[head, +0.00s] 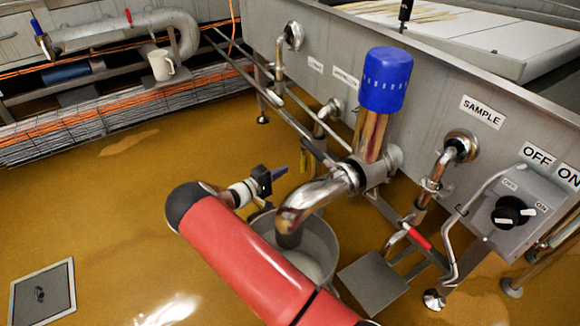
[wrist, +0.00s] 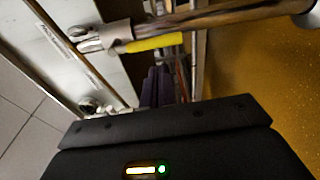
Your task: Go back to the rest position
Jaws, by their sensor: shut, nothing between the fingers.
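My gripper (head: 279,172) is at the end of my red arm, left of the bent steel outlet pipe (head: 318,192) in the head view. Its dark purple fingers point right, toward the tank side. In the wrist view my gripper's fingers (wrist: 156,88) stand close together, shut and empty. A steel pipe and a yellow handle (wrist: 155,43) lie beyond them. The fingers look apart from the pipes, but the exact gap is hard to judge.
A blue-capped valve (head: 386,80) rises beside the steel tank (head: 300,62). A grey bucket (head: 322,240) stands under the outlet, partly hidden by my arm. A black knob (head: 509,212) sits at the right. Open floor lies left.

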